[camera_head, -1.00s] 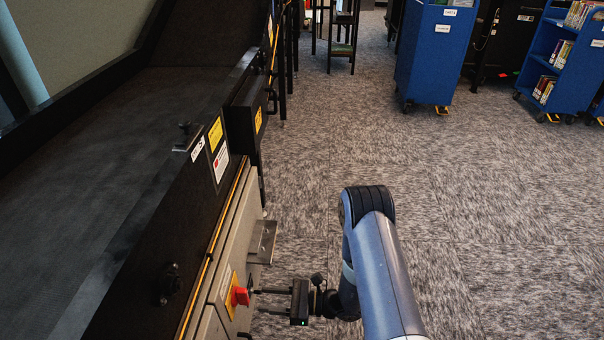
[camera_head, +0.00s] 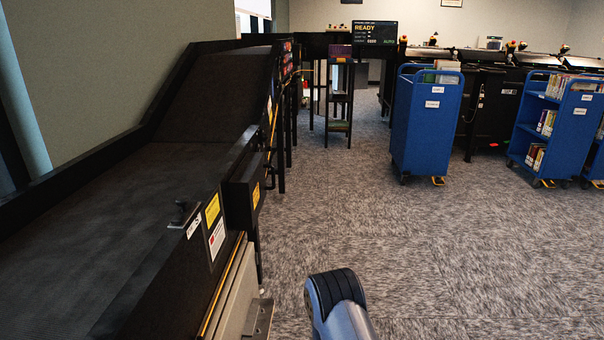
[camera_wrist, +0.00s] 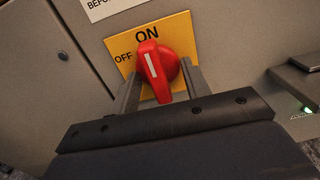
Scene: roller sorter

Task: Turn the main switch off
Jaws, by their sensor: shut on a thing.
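The main switch is a red rotary knob (camera_wrist: 158,70) on a yellow plate (camera_wrist: 181,27) in the wrist view. The plate reads ON above the knob and OFF to its left. The white line on the knob points up toward ON. My gripper (camera_wrist: 161,76) has one finger on each side of the knob and is shut on it. In the head view the switch and gripper are below the frame; only part of my arm shows.
The switch is on a beige cabinet (camera_head: 236,300) under the black conveyor (camera_head: 110,215). A metal bracket (camera_head: 262,318) sticks out from the cabinet. Blue carts (camera_head: 425,130) stand farther back. A screen (camera_head: 374,33) reads READY.

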